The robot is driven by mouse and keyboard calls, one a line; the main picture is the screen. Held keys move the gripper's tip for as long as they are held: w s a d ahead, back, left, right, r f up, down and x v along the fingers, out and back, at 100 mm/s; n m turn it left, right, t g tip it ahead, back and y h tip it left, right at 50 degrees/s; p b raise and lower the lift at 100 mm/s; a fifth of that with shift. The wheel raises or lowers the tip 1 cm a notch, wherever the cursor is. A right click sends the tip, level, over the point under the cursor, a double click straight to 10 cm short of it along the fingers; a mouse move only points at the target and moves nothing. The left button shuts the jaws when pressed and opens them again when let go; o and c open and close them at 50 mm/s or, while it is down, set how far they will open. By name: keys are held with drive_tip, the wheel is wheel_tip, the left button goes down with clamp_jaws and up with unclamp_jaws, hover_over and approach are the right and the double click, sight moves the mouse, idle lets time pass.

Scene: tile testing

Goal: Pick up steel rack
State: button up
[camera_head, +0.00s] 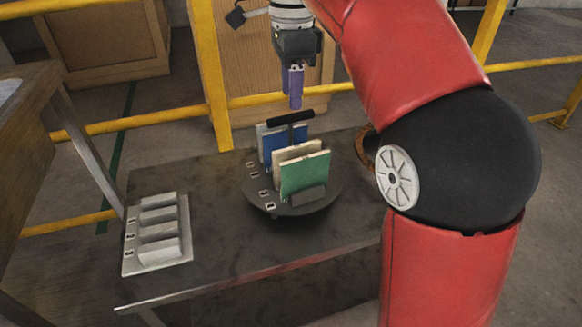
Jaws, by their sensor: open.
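A round dark rack (257,196) stands on the table, holding upright tiles: a blue tile (268,145), a beige tile (285,154) and a green tile (306,175). I take it to be the steel rack. A black T-shaped handle (290,118) rises from its middle, above the tiles. The fingers overlap in this view, and the exact height gap is hard to tell.
A light grey holder (128,262) with several grey blocks lies at the table's left. The dark table (222,262) is bare between it and the rack. Yellow railings (160,122) run behind. My red and black arm covers the right side, near a brown ring-shaped object (363,148).

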sight(290, 120)
drive_tip(key=shift+w+a+f, duration=0.2)
drive_tip(key=shift+a+f, duration=0.05)
drive_tip(key=shift+f, duration=0.1)
drive_tip(key=f, duration=0.2)
drive_tip(key=f+b, duration=0.1)
drive_tip(key=f, duration=0.1)
drive_tip(key=f+b, duration=0.1)
drive_tip(key=f, duration=0.2)
drive_tip(key=shift+s+d, duration=0.15)
drive_tip(key=shift+s, duration=0.2)
clamp_jaws()
drive_tip(key=shift+r, duration=0.15)
idle(0.6)
